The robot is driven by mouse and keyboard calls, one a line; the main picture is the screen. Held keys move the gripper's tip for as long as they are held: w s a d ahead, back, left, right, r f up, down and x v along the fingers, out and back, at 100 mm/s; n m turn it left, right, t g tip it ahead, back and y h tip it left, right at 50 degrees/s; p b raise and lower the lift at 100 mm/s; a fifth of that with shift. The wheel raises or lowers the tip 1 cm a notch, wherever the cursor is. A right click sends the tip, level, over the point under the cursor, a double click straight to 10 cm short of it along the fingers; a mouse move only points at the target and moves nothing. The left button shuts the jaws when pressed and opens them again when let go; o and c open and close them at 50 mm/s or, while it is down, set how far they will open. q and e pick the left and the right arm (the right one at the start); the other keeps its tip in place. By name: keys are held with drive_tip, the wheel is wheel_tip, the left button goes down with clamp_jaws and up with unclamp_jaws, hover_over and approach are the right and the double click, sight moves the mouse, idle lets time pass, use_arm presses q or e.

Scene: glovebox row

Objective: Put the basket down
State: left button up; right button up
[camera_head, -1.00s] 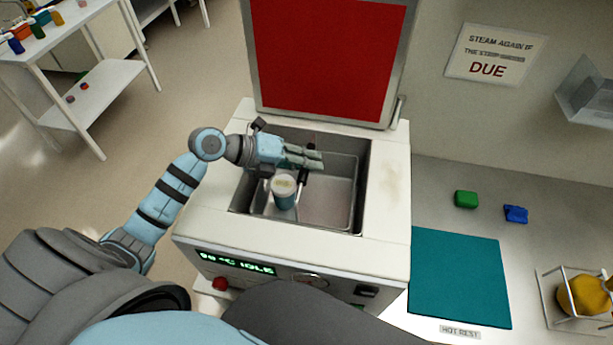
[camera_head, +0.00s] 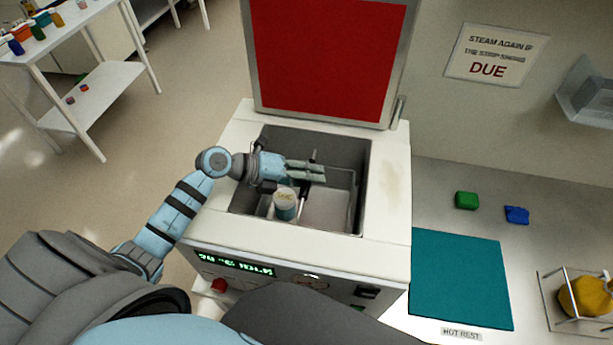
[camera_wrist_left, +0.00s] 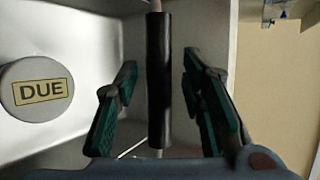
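The metal basket (camera_head: 330,208) sits down inside the open chamber of the white steamer (camera_head: 391,190). A jar with a pale lid marked DUE (camera_head: 285,204) stands in it; its lid also shows in the left wrist view (camera_wrist_left: 37,88). The basket's black handle (camera_wrist_left: 158,85) runs between the fingers of my left gripper (camera_wrist_left: 158,100), with a visible gap on each side. The left gripper (camera_head: 322,173) is open around the handle, inside the chamber. The gripper hides part of the basket in the head view. My right gripper is not in view.
The steamer's red lid (camera_head: 328,55) stands raised behind the chamber. To the right, a teal mat (camera_head: 460,278) lies clear on the counter, with a green block (camera_head: 467,200) and a blue block (camera_head: 516,214) behind it. A wire rack with a yellow object (camera_head: 585,297) stands far right.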

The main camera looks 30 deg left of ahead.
use_arm(q)
drive_tip(key=shift+r, duration=0.15)
drive_tip(key=shift+s+a+r, duration=0.1)
drive_tip(key=shift+s+a, duration=0.05)
drive_tip(key=shift+a, duration=0.2)
drive_tip(key=v, duration=1.1)
drive_tip(key=shift+r+p, duration=0.15)
drive_tip(key=shift+p, duration=0.15)
drive_tip(key=shift+s, duration=0.1)
